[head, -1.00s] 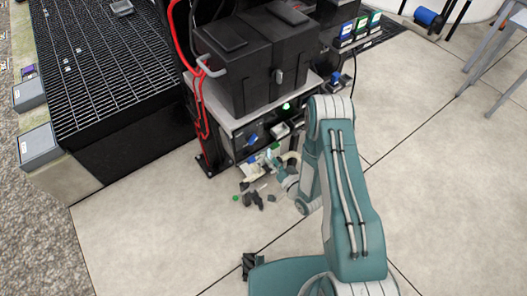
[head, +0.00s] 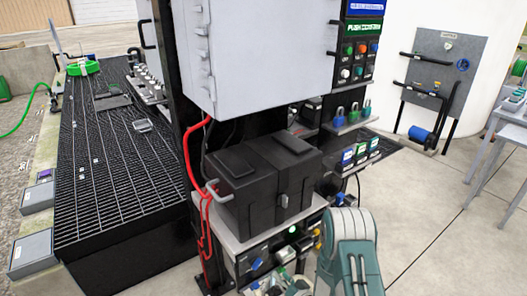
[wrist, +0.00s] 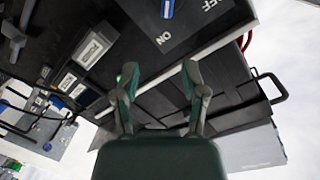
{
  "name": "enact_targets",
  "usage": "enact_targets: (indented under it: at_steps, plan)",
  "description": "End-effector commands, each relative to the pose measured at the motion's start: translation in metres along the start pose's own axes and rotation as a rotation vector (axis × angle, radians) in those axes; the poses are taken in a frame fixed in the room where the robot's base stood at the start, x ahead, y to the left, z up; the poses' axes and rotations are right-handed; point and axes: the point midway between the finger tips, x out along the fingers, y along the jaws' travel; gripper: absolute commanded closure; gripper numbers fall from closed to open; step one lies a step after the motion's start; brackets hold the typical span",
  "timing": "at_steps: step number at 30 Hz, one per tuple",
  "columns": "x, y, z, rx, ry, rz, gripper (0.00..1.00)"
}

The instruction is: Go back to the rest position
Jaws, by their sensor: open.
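My gripper (wrist: 158,82) shows in the wrist view with its two fingers spread apart and nothing between them. It is in front of a dark panel (wrist: 205,35) with a blue knob and the words ON and OFF. In the head view my teal arm (head: 350,250) rises at the bottom, right of centre. The gripper itself cannot be made out clearly there, low by the shelf unit's lower panel.
A black case (head: 265,185) stands on a shelf (head: 240,240) beside red cables (head: 190,160). A grey cabinet (head: 255,50) hangs above it. Padlocks (head: 353,112) sit on a ledge to the right. A black grating (head: 105,160) lies left. Tiled floor (head: 440,235) is open at right.

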Motion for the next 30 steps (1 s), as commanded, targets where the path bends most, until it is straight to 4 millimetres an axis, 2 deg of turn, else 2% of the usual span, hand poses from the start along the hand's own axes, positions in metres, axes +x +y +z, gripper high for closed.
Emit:
enact_targets:
  at_steps: [1,6,14,18,23,30]
  plan:
    - [0.006,-0.004,-0.02,-0.041,-0.01,0.026,0.44]
    - [0.016,-0.013,-0.071,-0.16,-0.069,0.139,0.44]
    - [0.006,-0.035,-0.146,-0.295,-0.153,0.318,0.44]
    - [-0.01,-0.051,-0.182,-0.342,-0.197,0.412,0.44]
    - [-0.037,-0.074,-0.218,-0.378,-0.25,0.513,0.44]
    - [-0.092,-0.113,-0.255,-0.391,-0.336,0.642,0.44]
